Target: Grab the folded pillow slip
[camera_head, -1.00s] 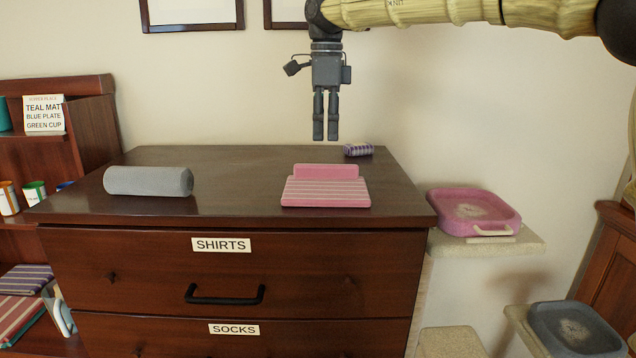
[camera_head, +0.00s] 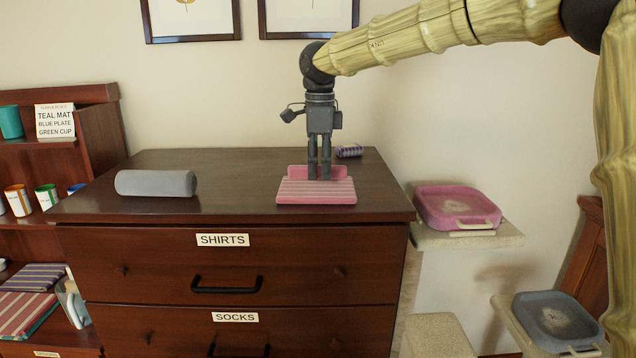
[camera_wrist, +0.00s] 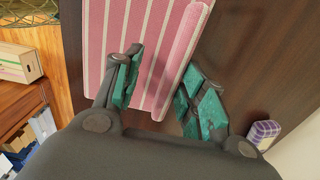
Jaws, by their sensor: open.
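The pink folded pillow slip (camera_head: 316,196) with pale stripes lies on the dresser top, right of its middle, with a raised plain pink fold along its back edge. In the wrist view the slip (camera_wrist: 152,28) reaches down between the fingers, its raised fold running lengthwise. My gripper (camera_head: 319,176) points straight down over the back part of the slip. In the wrist view my gripper (camera_wrist: 163,70) is open, with green finger pads on either side of the fold. I cannot tell whether the fingertips touch the cloth.
On the dresser top (camera_head: 235,180), a grey roll (camera_head: 156,183) lies at left and a small purple striped bundle (camera_head: 348,151) behind the slip at right. A pink tray (camera_head: 455,205) stands on a ledge to the right. A shelf unit (camera_head: 100,135) stands at left.

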